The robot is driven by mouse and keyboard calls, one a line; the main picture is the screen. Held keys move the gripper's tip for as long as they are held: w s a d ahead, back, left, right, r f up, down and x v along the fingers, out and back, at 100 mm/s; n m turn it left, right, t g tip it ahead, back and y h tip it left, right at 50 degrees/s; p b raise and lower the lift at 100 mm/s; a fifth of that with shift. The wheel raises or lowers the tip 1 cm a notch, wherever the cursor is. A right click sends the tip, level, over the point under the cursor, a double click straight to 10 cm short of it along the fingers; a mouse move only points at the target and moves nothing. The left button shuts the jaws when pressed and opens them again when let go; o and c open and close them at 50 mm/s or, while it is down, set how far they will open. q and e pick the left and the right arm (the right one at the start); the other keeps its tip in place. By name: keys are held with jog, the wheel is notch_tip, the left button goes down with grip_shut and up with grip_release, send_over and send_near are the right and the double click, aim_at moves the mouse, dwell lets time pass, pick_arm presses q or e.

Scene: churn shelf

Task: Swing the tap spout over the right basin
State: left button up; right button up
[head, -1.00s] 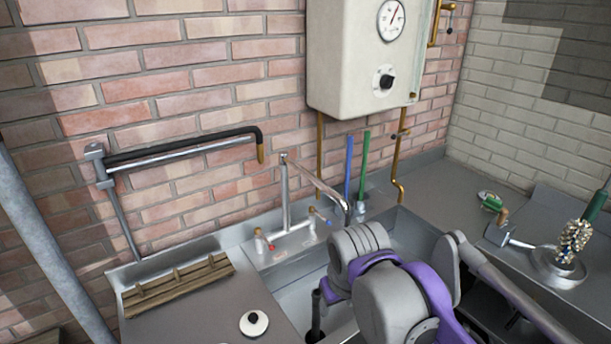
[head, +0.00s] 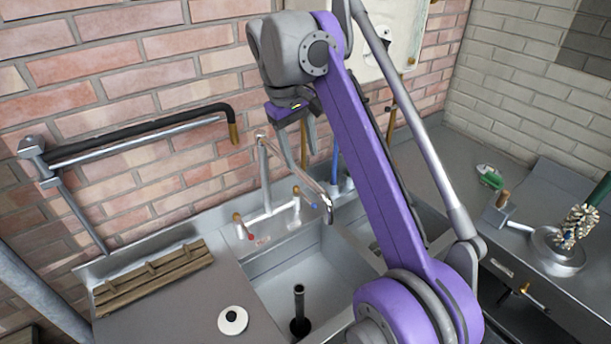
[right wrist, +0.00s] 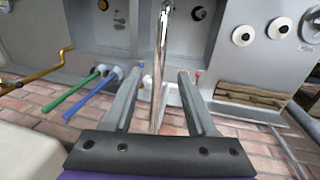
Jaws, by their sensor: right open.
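The tap (head: 266,185) is a chrome upright at the back of the sink with a red and a blue handle. Its spout (head: 313,187) slants forward and right, its tip near the divider between the basins. My right gripper (head: 297,158) is open and points down at the spout. In the right wrist view the spout (right wrist: 158,60) runs between my open fingers (right wrist: 158,82), with a gap on each side. The left basin (head: 280,272) holds a black standpipe (head: 299,310). The right basin (head: 362,232) is partly hidden by my right arm. My left gripper is out of view.
A blue brush handle (head: 335,163) stands just right of the spout. A white boiler (head: 400,35) hangs above on the wall. A black-covered wall bar (head: 130,140) is at left. A wooden rack (head: 155,278) and a white lid (head: 232,320) lie on the left drainer.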

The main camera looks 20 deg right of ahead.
aim_at(307, 178)
jog(key=f, duration=0.2)
jog(key=f+b, duration=0.1)
jog(key=f, duration=0.1)
jog(key=d+f, duration=0.1)
jog(key=f, duration=0.1)
jog(key=shift+w, duration=0.15)
jog(key=shift+w+d+f+b, duration=0.1)
jog(key=shift+d+f+b, duration=0.05)
jog(key=shift+f+b, duration=0.2)
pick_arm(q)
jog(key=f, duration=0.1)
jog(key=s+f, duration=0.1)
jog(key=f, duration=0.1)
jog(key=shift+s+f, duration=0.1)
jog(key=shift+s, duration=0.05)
pick_arm(e)
grip_shut()
dwell(0.5)
